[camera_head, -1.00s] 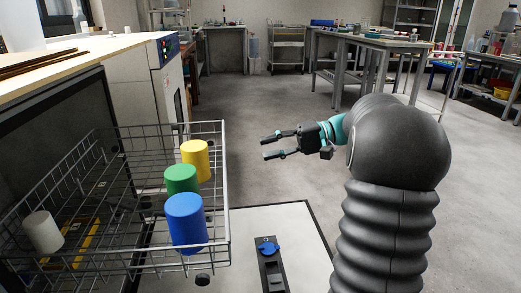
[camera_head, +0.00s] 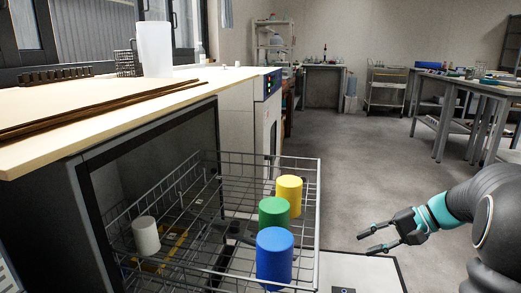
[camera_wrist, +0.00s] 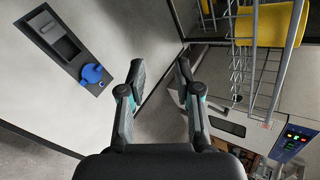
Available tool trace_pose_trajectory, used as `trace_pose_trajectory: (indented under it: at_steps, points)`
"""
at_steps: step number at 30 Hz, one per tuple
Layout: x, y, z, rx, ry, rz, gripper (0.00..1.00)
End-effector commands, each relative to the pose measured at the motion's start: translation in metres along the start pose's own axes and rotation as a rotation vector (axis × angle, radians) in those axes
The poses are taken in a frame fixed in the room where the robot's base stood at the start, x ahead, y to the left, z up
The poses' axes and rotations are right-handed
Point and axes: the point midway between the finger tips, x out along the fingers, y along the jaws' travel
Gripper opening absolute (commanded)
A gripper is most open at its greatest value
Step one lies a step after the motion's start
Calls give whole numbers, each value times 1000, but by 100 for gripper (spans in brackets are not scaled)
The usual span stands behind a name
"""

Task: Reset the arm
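My gripper (camera_head: 369,242) is open and empty in the head view, held in the air to the right of the wire rack (camera_head: 318,205). Its two fingers point left toward the rack, with a clear gap to it. In the wrist view my gripper (camera_wrist: 158,75) shows both fingers spread with nothing between them. My arm comes in from the right edge of the head view.
The pulled-out rack holds a yellow cylinder (camera_head: 289,189), a green cylinder (camera_head: 274,212), a blue cylinder (camera_head: 274,257) and a white cylinder (camera_head: 146,235). The oven's wooden top (camera_head: 120,98) is at left. Open floor (camera_head: 370,170) lies beyond my gripper.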

Motion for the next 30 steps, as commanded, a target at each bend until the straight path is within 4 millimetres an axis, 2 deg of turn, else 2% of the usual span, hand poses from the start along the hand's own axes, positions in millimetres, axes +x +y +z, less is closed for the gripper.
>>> trace_pose_trajectory:
  at_steps: [1,7,13,21,30]
  points:
    - [4,6,12,10,18,68,33]
    - [12,32,55,-7,106,328,33]
    - [8,44,107,-132,216,565,33]
    - [-4,41,169,-393,349,761,33]
    - [-12,20,235,-684,424,813,33]
